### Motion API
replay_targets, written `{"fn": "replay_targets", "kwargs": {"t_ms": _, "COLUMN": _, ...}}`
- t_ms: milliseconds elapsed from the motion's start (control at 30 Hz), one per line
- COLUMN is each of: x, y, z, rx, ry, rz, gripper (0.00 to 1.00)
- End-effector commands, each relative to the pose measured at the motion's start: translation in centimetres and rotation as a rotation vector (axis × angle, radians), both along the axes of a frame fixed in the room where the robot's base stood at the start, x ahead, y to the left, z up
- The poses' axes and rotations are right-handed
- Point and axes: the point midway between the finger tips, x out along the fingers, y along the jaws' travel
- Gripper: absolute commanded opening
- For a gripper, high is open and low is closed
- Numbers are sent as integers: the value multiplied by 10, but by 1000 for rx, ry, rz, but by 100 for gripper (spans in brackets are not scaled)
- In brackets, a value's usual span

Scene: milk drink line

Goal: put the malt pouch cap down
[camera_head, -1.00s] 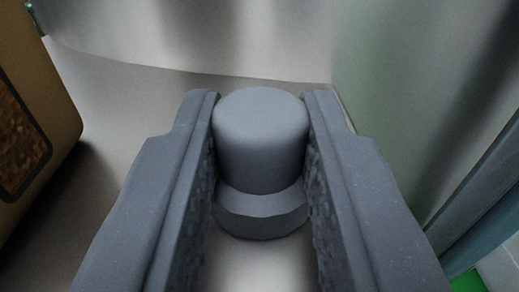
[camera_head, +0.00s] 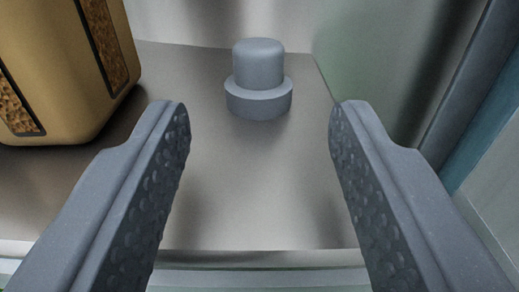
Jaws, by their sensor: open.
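The malt pouch cap (camera_head: 258,80) is a small grey-blue piece with a round top on a wider flange. It stands upright on a grey metal surface (camera_head: 255,180), near the back of that surface. My gripper (camera_head: 259,115) is open and empty. Its two dimpled fingers are spread wide, in front of the cap and to either side, with clear gaps and no contact.
A tan pouch or container (camera_head: 70,70) with dark-framed windows of brown grains stands at the left. A pale wall rises behind the cap. A greenish see-through panel (camera_head: 375,60) and a blue-grey post (camera_head: 475,90) bound the right. The surface's front edge (camera_head: 260,256) lies below.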

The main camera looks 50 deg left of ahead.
Motion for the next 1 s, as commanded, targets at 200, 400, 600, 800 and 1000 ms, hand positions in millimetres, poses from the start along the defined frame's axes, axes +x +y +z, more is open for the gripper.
{"fn": "replay_targets", "kwargs": {"t_ms": 200, "x": -17, "y": -23, "z": -2, "rx": 3, "ry": -1, "rz": -6, "gripper": 44}}
{"fn": "replay_targets", "kwargs": {"t_ms": 400, "x": -26, "y": -31, "z": -1, "rx": 1, "ry": -1, "rz": -3, "gripper": 44}}
{"fn": "replay_targets", "kwargs": {"t_ms": 600, "x": -29, "y": -34, "z": 0, "rx": -1, "ry": -1, "rz": 0, "gripper": 44}}
{"fn": "replay_targets", "kwargs": {"t_ms": 800, "x": -29, "y": -34, "z": 1, "rx": -1, "ry": -1, "rz": 0, "gripper": 44}}
{"fn": "replay_targets", "kwargs": {"t_ms": 1000, "x": -1, "y": -60, "z": 25, "rx": -63, "ry": -30, "rz": -93, "gripper": 44}}
